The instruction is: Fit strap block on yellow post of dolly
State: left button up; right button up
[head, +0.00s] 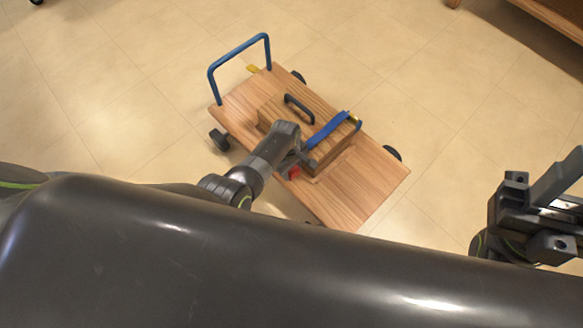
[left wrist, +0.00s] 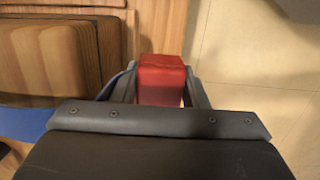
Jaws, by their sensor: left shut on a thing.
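The wooden dolly (head: 355,182) stands on the floor with a wooden case (head: 271,113) on its deck. A blue strap (head: 326,130) runs over the case. A red block (head: 294,172), apparently the strap block, is at the near side of the case. My left gripper (head: 289,166) is shut on it; the left wrist view shows the red block (left wrist: 162,76) between the fingers, with the blue strap (left wrist: 22,124) to the left. I see no yellow post near the red block.
A blue push handle (head: 239,66) rises at the dolly's far left end. The case has a dark handle (head: 299,108) on top. Dark wheels (head: 219,140) show at the dolly's edges. My right gripper (head: 548,205) is at the right. The tiled floor around is clear.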

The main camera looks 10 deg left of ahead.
pick_arm(q)
jog(key=shift+f, duration=0.2)
dwell(0.5)
jog(key=shift+f+b, duration=0.25)
jog(key=shift+b, duration=0.05)
jog(key=o, duration=1.4)
jog(key=shift+o, duration=0.2)
